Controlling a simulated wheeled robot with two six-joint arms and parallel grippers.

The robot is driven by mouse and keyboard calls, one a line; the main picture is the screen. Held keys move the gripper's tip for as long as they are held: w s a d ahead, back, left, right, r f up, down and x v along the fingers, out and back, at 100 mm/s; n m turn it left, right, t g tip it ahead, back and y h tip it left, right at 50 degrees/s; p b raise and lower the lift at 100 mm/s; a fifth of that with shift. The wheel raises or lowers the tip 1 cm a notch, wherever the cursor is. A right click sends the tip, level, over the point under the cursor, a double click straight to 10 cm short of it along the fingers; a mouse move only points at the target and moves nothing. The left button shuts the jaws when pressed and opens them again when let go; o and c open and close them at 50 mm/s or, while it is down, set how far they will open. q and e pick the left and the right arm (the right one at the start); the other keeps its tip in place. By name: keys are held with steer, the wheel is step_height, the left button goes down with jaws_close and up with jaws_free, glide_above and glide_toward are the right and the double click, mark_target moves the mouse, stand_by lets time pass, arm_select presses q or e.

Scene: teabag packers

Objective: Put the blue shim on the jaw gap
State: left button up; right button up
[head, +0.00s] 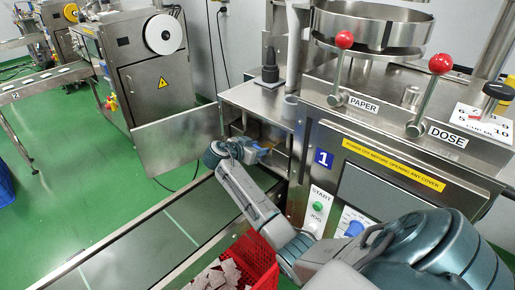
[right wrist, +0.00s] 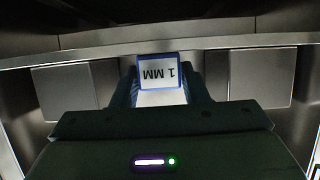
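The blue shim (right wrist: 160,72) shows in the right wrist view as a white plate with a blue rim, printed "1 MM" and seen upside down. My right gripper (right wrist: 160,88) appears shut on it, with one dark finger at each side. In the head view my right gripper (head: 256,151) reaches into the open compartment of machine 1, and only a little blue shows at its tip. Two grey metal blocks, left (right wrist: 65,92) and right (right wrist: 262,78), flank the shim below a metal ledge (right wrist: 225,43). I cannot tell the jaw gap clearly. My left gripper is out of view.
The compartment's metal door (head: 180,138) hangs open on the left. A conveyor (head: 140,245) runs below it. A red crate (head: 262,268) of teabags stands under my right arm. Red-knobbed levers (head: 343,62) and the start panel (head: 318,208) are to the right.

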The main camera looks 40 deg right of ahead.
steer(key=shift+o, duration=1.3)
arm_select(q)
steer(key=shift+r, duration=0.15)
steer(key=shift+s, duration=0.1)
arm_select(e)
steer(key=shift+r, duration=0.1)
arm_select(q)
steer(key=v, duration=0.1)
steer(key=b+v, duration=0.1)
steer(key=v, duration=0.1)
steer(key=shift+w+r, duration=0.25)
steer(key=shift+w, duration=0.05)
arm_select(e)
steer(key=w+v, duration=0.1)
steer(key=v, duration=1.1)
steer(key=shift+s, duration=0.45)
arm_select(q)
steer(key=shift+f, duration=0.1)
